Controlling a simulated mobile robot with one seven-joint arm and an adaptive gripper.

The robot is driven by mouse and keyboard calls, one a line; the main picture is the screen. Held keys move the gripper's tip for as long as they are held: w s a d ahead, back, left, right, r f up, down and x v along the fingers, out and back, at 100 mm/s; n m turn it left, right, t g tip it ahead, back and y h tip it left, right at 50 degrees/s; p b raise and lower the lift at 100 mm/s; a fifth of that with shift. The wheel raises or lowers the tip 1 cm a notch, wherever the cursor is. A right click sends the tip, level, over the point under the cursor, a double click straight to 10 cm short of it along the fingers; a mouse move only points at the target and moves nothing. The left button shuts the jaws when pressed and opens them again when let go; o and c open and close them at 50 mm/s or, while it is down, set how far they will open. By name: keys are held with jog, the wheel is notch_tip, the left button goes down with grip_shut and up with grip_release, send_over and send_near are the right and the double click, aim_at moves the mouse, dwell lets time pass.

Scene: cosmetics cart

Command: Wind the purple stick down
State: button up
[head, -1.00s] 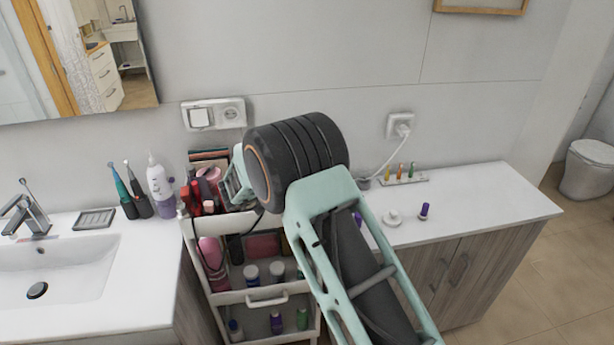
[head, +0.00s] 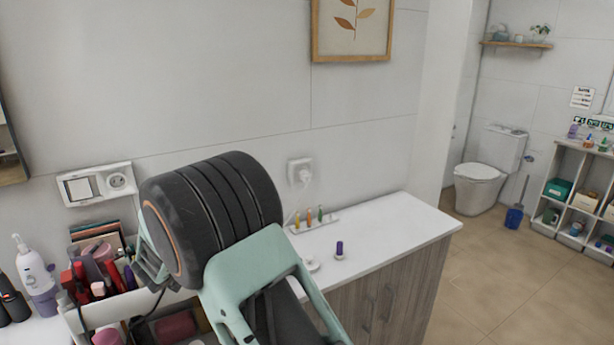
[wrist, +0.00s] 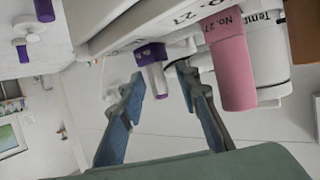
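A stick with a purple collar and a pale sleeve (wrist: 153,70) shows in the wrist view, beside a pink tube marked No. 27 (wrist: 230,60). My gripper (wrist: 160,82) is open, its two blue fingers on either side of the stick's outer end. I cannot tell whether they touch it. In the head view my gripper is mostly hidden behind my own wrist, near the cart top. Another purple stick (head: 339,249) stands upright on the white counter (head: 385,235). Purple pieces also show at the upper left of the wrist view (wrist: 44,10).
The cart's top (head: 100,310) is crowded with red and pink cosmetics. A rack with several small coloured bottles (head: 312,222) stands at the counter's back, below a wall socket (head: 300,172). The counter's right part is clear. A toilet (head: 485,175) and shelf unit (head: 580,195) stand farther right.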

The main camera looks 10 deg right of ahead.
jog(key=shift+f+n+y+b, duration=0.2)
jog(key=shift+n+y+b, duration=1.2)
jog(key=shift+b, duration=2.85)
jog(key=shift+f+n+y+b, duration=0.15)
jog(key=shift+n+y+b, duration=1.25)
jog(key=shift+b, duration=2.8)
jog(key=shift+d+y+b, duration=0.1)
jog(key=shift+y+b, duration=0.4)
jog(key=shift+b, duration=0.05)
jog(key=shift+n+y+b, duration=0.4)
jog(key=shift+y+b, duration=0.1)
jog(key=shift+b, duration=0.45)
jog(key=shift+r+n+g+y+b, duration=0.2)
jog(key=shift+n+g+y+b, duration=0.3)
jog(key=shift+n+y, duration=0.35)
jog(key=n+y+p, duration=0.1)
jog(key=n+g+y+p, duration=0.1)
jog(key=shift+r+p, duration=0.3)
jog(key=shift+r, duration=0.05)
jog(key=n+g+y+p, duration=0.1)
jog(key=n+y+p, duration=0.1)
jog(key=p, duration=0.2)
jog(key=shift+p, duration=0.55)
jog(key=p, duration=0.4)
jog(key=n+g+y+p, duration=0.1)
jog(key=p, duration=0.3)
jog(key=shift+a+g, duration=0.25)
jog(key=shift+g, duration=0.05)
